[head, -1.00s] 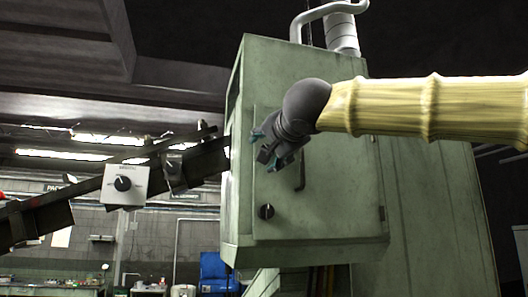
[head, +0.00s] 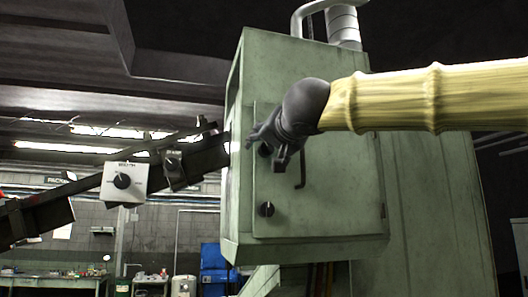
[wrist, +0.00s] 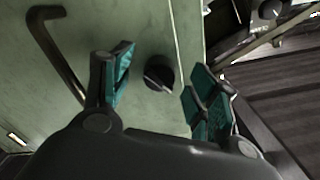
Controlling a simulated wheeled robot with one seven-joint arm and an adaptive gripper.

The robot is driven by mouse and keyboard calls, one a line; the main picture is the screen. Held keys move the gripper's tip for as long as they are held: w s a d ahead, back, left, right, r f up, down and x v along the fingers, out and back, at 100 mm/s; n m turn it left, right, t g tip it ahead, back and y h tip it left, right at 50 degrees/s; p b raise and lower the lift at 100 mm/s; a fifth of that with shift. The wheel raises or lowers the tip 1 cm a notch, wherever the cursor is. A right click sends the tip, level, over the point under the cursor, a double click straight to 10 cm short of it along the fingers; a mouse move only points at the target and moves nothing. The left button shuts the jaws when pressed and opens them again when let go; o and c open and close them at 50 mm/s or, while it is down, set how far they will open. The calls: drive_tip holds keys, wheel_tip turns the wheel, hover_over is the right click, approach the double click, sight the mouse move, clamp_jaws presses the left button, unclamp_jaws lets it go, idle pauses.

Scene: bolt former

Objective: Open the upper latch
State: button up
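The upper latch is a round black knob (wrist: 159,73) on the green cabinet door. In the wrist view it sits between my finger pads, with clear space on both sides. In the head view the upper latch (head: 264,150) is partly covered by my gripper (head: 266,153). My gripper (wrist: 161,62) is open and empty, its teal-padded fingers spread on either side of the latch. I cannot tell how far the fingertips are from the door.
A lower black latch (head: 267,209) sits beneath on the same door (head: 335,205). A bent dark handle (head: 301,172) is right of the upper latch; it also shows in the wrist view (wrist: 57,57). A conveyor arm with a white dial box (head: 124,182) stands left of the cabinet.

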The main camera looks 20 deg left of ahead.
clamp_jaws()
drive_tip(key=shift+f+m+b, duration=0.1)
drive_tip(key=shift+m+b, duration=0.7)
drive_tip(key=shift+m, duration=1.7)
drive_tip(key=shift+m+b, duration=0.4)
drive_tip(key=shift+m, duration=0.9)
drive_tip(key=shift+o, duration=1)
unclamp_jaws()
drive_tip(key=shift+w, duration=0.1)
drive_tip(key=v, duration=0.8)
